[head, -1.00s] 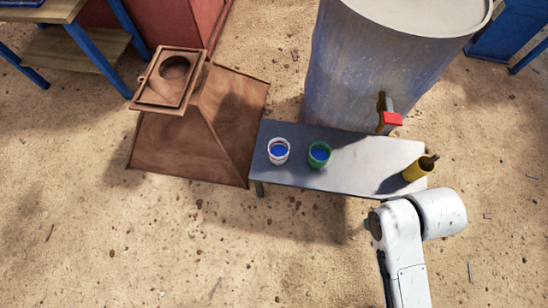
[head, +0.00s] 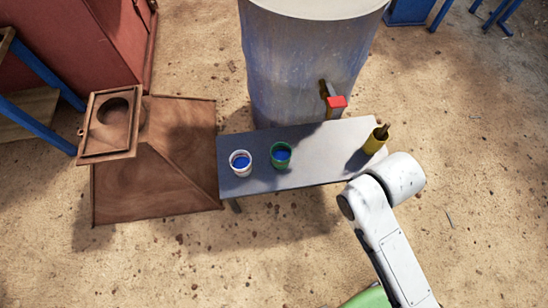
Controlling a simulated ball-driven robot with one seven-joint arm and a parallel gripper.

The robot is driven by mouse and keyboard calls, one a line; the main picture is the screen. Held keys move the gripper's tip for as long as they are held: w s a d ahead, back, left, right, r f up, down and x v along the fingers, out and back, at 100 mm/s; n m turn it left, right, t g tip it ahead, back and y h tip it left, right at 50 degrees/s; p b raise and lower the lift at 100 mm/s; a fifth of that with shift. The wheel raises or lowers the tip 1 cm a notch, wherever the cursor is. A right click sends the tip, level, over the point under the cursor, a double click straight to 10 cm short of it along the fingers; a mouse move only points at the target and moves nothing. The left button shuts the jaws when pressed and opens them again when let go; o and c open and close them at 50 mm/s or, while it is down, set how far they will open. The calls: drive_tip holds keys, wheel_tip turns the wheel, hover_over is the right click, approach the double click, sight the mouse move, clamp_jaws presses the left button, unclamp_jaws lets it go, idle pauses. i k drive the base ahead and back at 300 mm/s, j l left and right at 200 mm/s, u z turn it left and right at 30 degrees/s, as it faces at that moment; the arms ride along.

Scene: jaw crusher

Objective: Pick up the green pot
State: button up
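The green pot (head: 281,155) stands upright on a narrow grey bench (head: 325,152), with something blue inside it. It is just right of a white pot (head: 240,163) that also has blue inside. My white arm reaches in from the lower right, in front of the bench's right end.
A yellow container (head: 376,140) stands at the bench's right end, near my arm. A large metal barrel (head: 300,65) with a red-handled tap (head: 337,102) stands behind. A rusty hopper (head: 150,180) is at left. Sandy ground in front is mostly clear.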

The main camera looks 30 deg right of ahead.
sight(281, 153)
drive_tip(key=i+l+u, duration=0.1)
drive_tip(key=u, duration=0.35)
drive_tip(key=i+l+u, duration=0.2)
drive_tip(key=u, duration=0.3)
